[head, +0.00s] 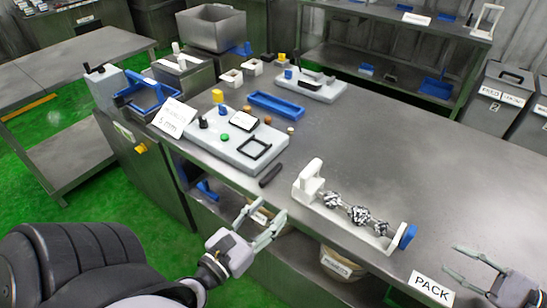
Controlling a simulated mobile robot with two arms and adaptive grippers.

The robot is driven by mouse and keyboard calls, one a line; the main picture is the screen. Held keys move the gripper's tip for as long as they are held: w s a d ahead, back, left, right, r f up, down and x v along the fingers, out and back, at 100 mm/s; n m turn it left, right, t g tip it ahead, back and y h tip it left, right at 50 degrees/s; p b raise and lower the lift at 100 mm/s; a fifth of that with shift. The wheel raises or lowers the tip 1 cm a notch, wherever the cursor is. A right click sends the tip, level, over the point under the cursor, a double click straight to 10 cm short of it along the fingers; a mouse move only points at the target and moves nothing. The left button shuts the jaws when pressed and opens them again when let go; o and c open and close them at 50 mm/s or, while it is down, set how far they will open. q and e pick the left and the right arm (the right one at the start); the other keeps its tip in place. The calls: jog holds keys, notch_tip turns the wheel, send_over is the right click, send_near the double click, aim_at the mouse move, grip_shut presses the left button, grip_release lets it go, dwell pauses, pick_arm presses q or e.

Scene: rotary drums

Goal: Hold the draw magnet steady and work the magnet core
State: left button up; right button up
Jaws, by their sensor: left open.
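A white device, which I take to be the draw magnet (312,190), lies on the steel table near its front edge. It has a white handle at its left end and a blue knob (407,236) at its right end. Shiny metal clumps (358,214) sit along its middle; I cannot tell the core apart from them. My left gripper (273,207) is open and empty, left of the device and in front of the table edge. My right gripper (452,260) has its fingers apart and is empty, to the right of the blue knob. Neither gripper touches the device.
A grey panel (270,163) with small parts and a black frame stands left of the device. A black rod (270,175) lies between them. A blue tray (276,106) is behind. A PACK sign (432,288) is at the front edge. The table's right side is clear.

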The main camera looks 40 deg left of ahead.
aim_at(309, 172)
pick_arm(q)
jog(key=w, duration=1.7)
jog(key=shift+w+d+r, duration=0.1)
jog(key=shift+w+d, duration=0.1)
jog(key=shift+c, duration=0.3)
grip_shut()
jog(key=shift+s+f, duration=0.1)
jog(key=shift+f, duration=0.15)
dwell(0.3)
jog(key=shift+f, duration=0.15)
